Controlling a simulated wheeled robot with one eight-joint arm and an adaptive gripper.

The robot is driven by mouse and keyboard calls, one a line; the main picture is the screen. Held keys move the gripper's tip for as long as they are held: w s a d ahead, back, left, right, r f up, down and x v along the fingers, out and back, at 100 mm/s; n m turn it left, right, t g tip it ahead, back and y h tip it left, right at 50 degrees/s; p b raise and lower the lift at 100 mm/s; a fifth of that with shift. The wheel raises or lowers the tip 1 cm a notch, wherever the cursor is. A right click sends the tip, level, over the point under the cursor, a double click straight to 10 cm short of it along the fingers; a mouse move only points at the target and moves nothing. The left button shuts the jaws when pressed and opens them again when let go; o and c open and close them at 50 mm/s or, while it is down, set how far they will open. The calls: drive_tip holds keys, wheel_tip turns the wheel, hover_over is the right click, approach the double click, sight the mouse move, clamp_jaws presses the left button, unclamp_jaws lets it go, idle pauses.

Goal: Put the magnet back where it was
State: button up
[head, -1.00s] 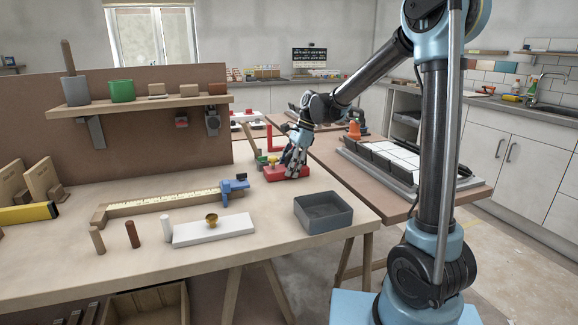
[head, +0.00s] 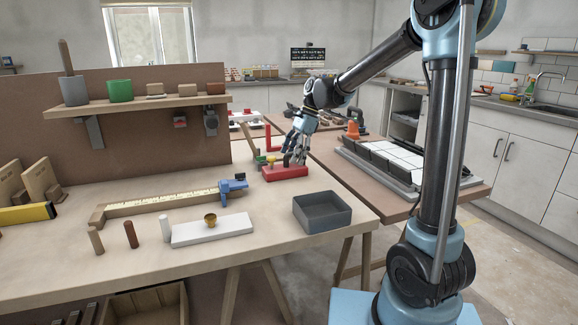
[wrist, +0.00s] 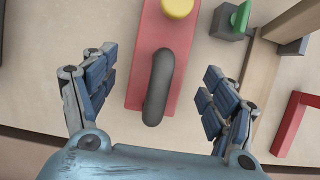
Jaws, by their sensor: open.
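A red block (head: 284,173) lies near the far right end of the workbench. In the wrist view the red block (wrist: 146,95) carries a dark grey rounded handle (wrist: 159,85) and a round yellow knob (wrist: 178,7). It looks like the magnet, though I cannot be sure. My gripper (head: 296,153) hangs over the block. In the wrist view my gripper (wrist: 160,82) is open and empty, with its fingers apart on either side of the block and handle. I cannot tell how high the fingertips are above the bench.
A red angled bracket (wrist: 292,118) and a dark block with a green knob (wrist: 233,22) lie right of the block. A grey tray (head: 322,212), a white plate (head: 213,231) and a blue-ended ruler caliper (head: 165,202) are on the bench.

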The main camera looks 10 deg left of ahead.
drive_tip(key=v, duration=0.7)
drive_tip(key=shift+r, duration=0.1)
